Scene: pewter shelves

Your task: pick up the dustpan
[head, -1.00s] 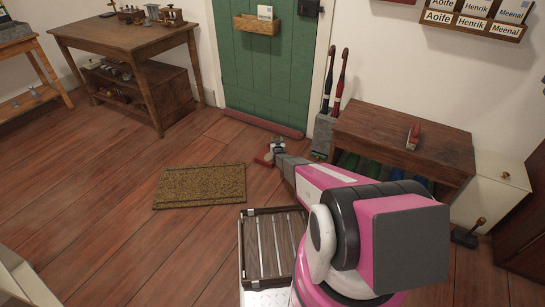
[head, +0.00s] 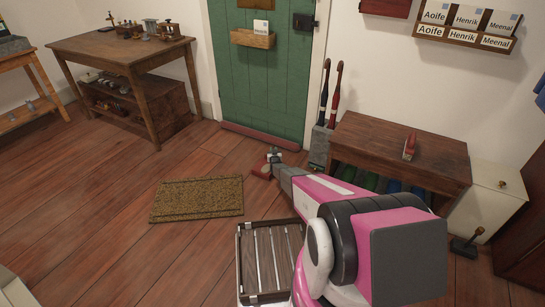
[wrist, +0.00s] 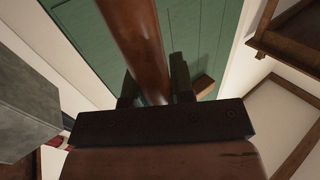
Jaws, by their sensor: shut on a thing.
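The dustpan (head: 261,170) shows in the head view as a small red shape at the end of my arm, in front of the green door. My gripper (head: 274,155) is there, small and partly hidden by my arm. In the wrist view, my gripper's dark fingers (wrist: 157,90) are shut on a round brown handle (wrist: 137,40), one finger on each side. I take this handle to be the dustpan's. Whether the pan touches the floor I cannot tell.
A brown doormat (head: 196,199) lies left of my arm. A slatted wooden crate (head: 241,265) is close in front. A bench (head: 365,145) with a red-headed brush (head: 409,147) on it stands right. An umbrella stand (head: 319,147) is beside the door.

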